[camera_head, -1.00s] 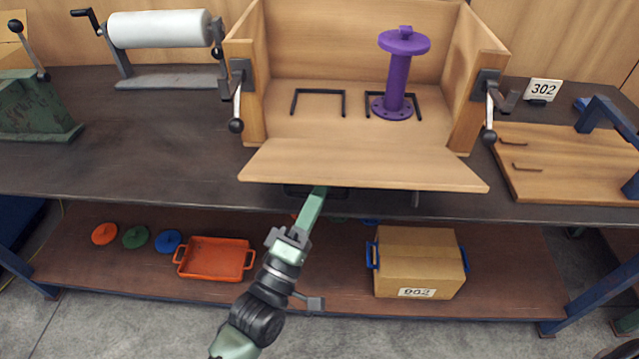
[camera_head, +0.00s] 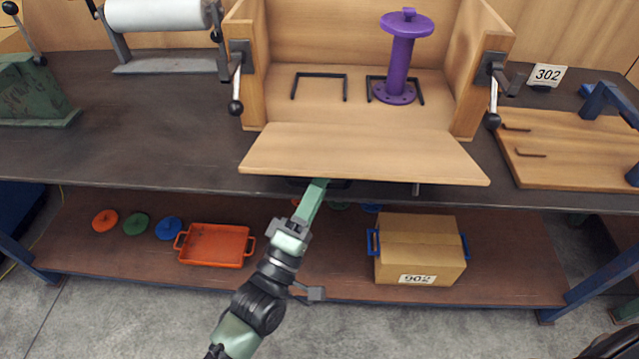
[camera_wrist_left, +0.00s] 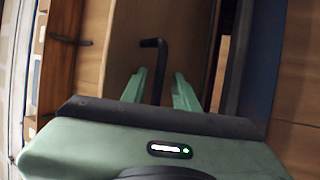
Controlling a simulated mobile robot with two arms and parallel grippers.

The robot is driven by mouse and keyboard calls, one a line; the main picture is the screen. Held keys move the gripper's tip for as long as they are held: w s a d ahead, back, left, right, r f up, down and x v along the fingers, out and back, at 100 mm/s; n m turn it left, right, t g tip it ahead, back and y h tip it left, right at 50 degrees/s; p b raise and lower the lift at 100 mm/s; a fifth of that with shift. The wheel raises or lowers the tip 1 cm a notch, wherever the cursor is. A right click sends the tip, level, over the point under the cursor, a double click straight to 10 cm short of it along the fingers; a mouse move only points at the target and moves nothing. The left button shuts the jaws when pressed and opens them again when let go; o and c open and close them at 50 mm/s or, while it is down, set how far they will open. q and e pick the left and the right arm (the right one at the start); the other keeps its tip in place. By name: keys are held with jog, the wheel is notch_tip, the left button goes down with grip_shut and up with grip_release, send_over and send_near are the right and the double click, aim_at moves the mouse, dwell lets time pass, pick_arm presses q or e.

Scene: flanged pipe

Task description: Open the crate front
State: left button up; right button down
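The wooden crate (camera_head: 258,70) stands on the bench with its front panel (camera_head: 365,153) folded outward, close to level, over the bench's front edge. Lever latches hang down at the crate's left (camera_head: 236,80) and right (camera_head: 494,90) sides. My left gripper (camera_head: 313,190) reaches up from below, its fingertips hidden at the panel's front edge. In the left wrist view its two green fingers (camera_wrist_left: 160,92) are apart, with a black bar handle (camera_wrist_left: 155,62) in the gap between them. Contact with the handle cannot be told. My right gripper is not in view.
A purple flanged pipe (camera_head: 399,60) stands inside the crate. A wooden panel with handles (camera_head: 570,150) lies at right on the bench. The lower shelf holds an orange tray (camera_head: 215,245) and a cardboard box (camera_head: 420,255).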

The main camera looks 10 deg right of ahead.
pick_arm(q)
jog(key=shift+r, duration=0.1)
jog(key=v, duration=0.8)
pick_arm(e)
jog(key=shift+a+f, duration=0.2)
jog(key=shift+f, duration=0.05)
pick_arm(q)
jog(key=shift+b, duration=0.3)
